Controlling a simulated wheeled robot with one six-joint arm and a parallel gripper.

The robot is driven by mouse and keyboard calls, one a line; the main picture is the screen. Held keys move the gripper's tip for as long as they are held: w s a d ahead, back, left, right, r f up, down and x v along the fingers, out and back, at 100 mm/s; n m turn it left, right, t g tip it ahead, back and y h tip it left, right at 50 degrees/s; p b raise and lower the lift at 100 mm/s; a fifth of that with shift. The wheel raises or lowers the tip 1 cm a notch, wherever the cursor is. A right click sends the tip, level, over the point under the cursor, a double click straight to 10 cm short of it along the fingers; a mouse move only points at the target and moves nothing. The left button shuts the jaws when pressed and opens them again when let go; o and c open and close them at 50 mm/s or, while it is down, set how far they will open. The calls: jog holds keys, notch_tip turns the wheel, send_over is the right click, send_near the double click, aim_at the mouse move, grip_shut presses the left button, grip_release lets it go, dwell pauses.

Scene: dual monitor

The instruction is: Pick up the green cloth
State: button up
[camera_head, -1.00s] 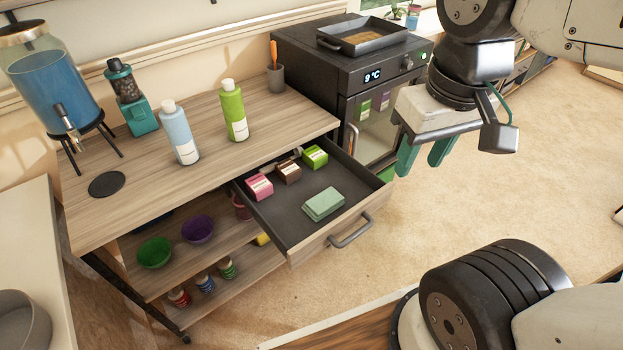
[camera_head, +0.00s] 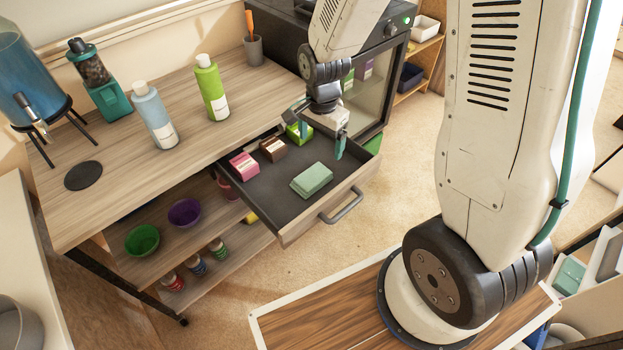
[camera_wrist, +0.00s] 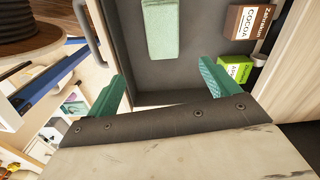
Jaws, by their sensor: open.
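The green cloth (camera_head: 312,179) is a pale green folded block lying flat on the floor of the open drawer (camera_head: 268,196), near its front. It also shows at the top of the wrist view (camera_wrist: 161,28), partly cut off by the frame edge. My gripper (camera_head: 322,140) hangs over the far right part of the drawer, beyond the cloth. Its two teal fingers are apart with nothing between them, as the wrist view (camera_wrist: 166,92) shows. The gripper does not touch the cloth.
In the drawer are a pink box (camera_head: 244,166), a brown cocoa box (camera_head: 273,149) and a green box (camera_head: 299,132) near my gripper. The drawer handle (camera_head: 342,206) sticks out in front. Bottles stand on the tabletop (camera_head: 120,182). The dark appliance (camera_head: 372,112) is close behind my arm.

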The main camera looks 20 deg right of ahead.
aim_at(318, 173)
jog(key=shift+m, duration=0.8)
jog(key=f, duration=1.2)
jog(key=shift+w+a+f, duration=0.1)
jog(key=shift+w+f, duration=0.2)
jog(key=shift+w, duration=0.1)
jog(key=c, duration=1.1)
